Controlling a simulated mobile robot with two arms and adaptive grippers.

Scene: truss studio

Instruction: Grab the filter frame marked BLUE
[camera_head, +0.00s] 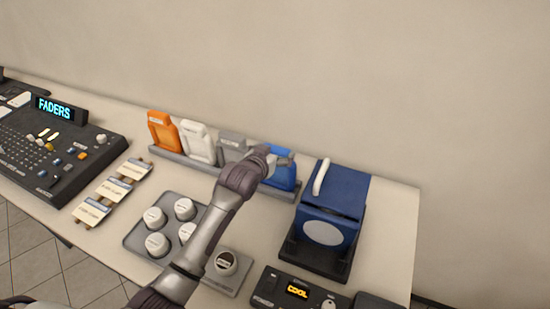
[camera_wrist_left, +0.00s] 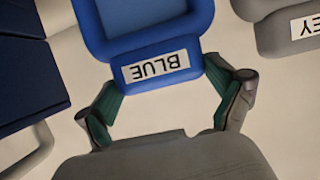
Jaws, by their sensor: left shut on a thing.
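The blue filter frame (camera_head: 286,175) is at the right end of a grey rack (camera_head: 204,167) in the head view, partly hidden by my left gripper (camera_head: 277,160). In the left wrist view the frame (camera_wrist_left: 155,45) fills the top middle, with its white BLUE label (camera_wrist_left: 156,66) upside down. My left gripper (camera_wrist_left: 164,85) is shut on the tab that bears this label, one finger at each side. I cannot tell whether the frame's foot is still in the rack. My right gripper is not in view.
Orange (camera_head: 163,132), white (camera_head: 197,143) and grey (camera_head: 232,147) frames stand in the rack to the left. A blue box with a white handle (camera_head: 338,192) stands close on the right. White-topped knobs on a tray (camera_head: 135,241) and a COOL control box (camera_head: 299,291) lie nearer.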

